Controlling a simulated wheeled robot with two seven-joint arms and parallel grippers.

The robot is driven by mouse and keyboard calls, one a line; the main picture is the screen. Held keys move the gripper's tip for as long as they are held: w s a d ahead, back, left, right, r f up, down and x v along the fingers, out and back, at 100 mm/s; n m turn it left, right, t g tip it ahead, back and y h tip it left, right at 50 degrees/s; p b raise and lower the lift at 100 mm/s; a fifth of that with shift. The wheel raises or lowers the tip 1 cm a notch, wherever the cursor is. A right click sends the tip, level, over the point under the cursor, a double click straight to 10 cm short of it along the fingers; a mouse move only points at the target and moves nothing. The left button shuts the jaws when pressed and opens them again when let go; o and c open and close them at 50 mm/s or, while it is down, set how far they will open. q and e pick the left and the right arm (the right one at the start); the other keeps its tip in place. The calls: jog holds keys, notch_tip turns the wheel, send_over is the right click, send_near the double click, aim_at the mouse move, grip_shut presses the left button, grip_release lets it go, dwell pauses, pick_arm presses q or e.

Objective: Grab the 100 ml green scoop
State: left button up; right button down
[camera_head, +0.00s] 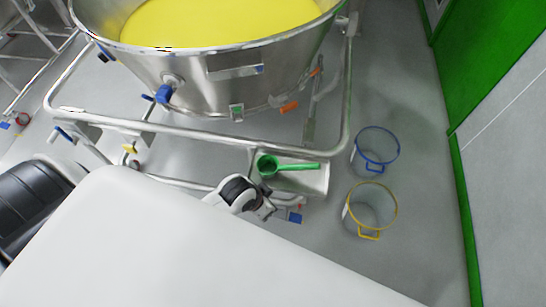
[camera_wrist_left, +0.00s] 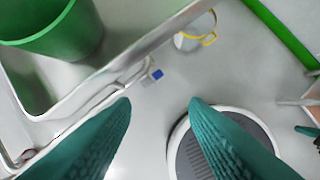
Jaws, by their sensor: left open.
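The green scoop (camera_head: 267,166) lies on a small metal tray (camera_head: 314,180) fixed to the vessel's frame, its handle pointing right. In the left wrist view its green cup (camera_wrist_left: 55,38) is large at the upper left, and its handle is out of view. My left gripper (camera_wrist_left: 160,103) is open and empty, its two teal fingers apart. The scoop is beyond and left of the fingers, not between them. In the head view my left wrist is just below the tray. A teal piece at the right edge of the wrist view may be my right gripper (camera_wrist_left: 307,133), mostly cut off.
A steel vessel (camera_head: 210,90) holding yellow material stands behind the tray on a tubular frame (camera_head: 180,136). A blue-rimmed clear bucket (camera_head: 376,150) and a yellow-rimmed one (camera_head: 370,210) stand on the floor to the right. The tray's raised rim lies between the fingers and the scoop's cup.

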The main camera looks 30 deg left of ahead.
aim_at(294, 166)
pick_arm(q)
jog(key=w+a+r+m+h+p, duration=0.1)
jog(key=w+r+m+h+p, duration=0.1)
jog(key=w+r+m, duration=0.95)
jog(key=shift+n+g, duration=0.4)
jog(key=shift+n, duration=0.55)
jog(key=f, duration=0.1)
jog(key=d+f, duration=0.2)
jog(key=f, duration=0.1)
jog(key=shift+s, duration=0.4)
jog(key=x, duration=0.2)
jog(key=d+x, duration=0.1)
jog(key=x, duration=0.1)
jog(key=shift+w+d+f+p, duration=0.1)
jog(key=shift+w+f+p, duration=0.05)
jog(key=shift+w+p, duration=0.15)
jog(key=shift+w+d+f, duration=0.1)
jog(key=shift+f, duration=0.3)
jog(key=shift+c, duration=0.2)
grip_shut()
